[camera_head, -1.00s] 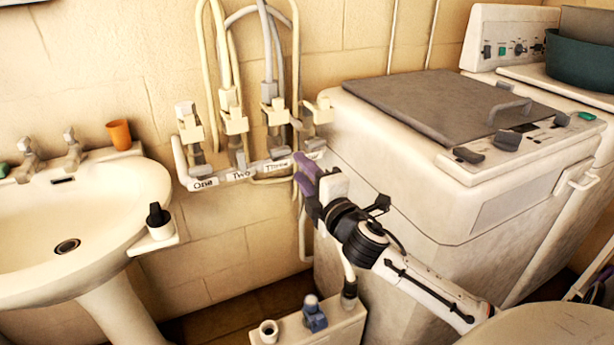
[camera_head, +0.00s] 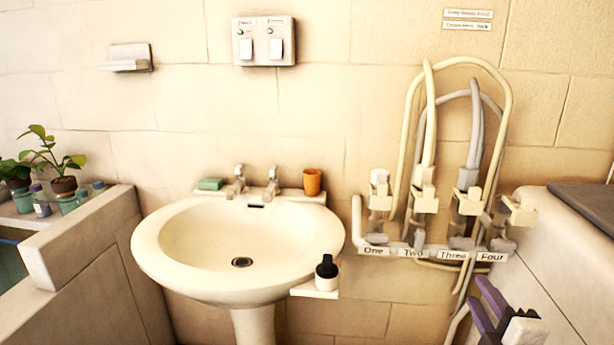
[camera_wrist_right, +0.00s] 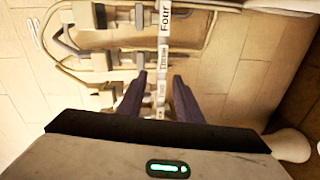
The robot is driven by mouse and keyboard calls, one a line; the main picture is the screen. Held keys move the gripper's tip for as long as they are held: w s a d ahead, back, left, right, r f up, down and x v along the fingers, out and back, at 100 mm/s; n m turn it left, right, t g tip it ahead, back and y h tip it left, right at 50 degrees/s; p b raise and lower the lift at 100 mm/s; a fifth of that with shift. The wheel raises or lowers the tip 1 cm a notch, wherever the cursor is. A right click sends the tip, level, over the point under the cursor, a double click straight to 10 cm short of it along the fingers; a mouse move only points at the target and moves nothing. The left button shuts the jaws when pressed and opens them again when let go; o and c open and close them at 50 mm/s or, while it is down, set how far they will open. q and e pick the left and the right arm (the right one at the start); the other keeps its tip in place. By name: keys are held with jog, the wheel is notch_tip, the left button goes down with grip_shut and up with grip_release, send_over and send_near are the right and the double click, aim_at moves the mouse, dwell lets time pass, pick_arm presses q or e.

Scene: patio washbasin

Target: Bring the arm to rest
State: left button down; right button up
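My right gripper (camera_head: 477,292) shows at the lower right of the head view, with purple fingers. It is just below and in front of the pipe labels "Three" and "Four". In the right wrist view its two fingers (camera_wrist_right: 158,88) stand apart with nothing between them, so it is open and empty. The labelled tap rail (camera_head: 378,250) lies beyond the fingertips, and it also shows sideways in the wrist view (camera_wrist_right: 164,48). I cannot tell the exact gap to it. My left gripper is in neither view.
A white washbasin (camera_head: 190,285) stands at centre, with an orange cup (camera_head: 312,182) and green soap (camera_head: 210,184) on its back edge. A black-topped bottle (camera_head: 326,268) sits on a side ledge. A white machine (camera_head: 545,240) stands at right, a low wall (camera_head: 85,240) at left.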

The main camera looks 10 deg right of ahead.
jog(key=s+a+f+m+g+y, duration=0.25)
jog(key=s+a+f, duration=0.35)
jog(key=f, duration=0.4)
jog(key=s+a+f+m+g+y, duration=0.1)
jog(key=s+a+f+m+g, duration=0.3)
jog(key=f, duration=0.6)
jog(key=s+a+f+m+g+y, duration=0.1)
jog(key=s+a+f+m, duration=0.1)
jog(key=s+a+f, duration=0.2)
jog(key=s+a+f+m+y, duration=0.1)
jog(key=s+a+f+m, duration=0.2)
jog(key=s+a, duration=0.5)
jog(key=shift+s+f+g+y, duration=0.35)
jog(key=shift+s+f, duration=0.4)
jog(key=shift+f, duration=0.15)
jog(key=shift+m, duration=0.25)
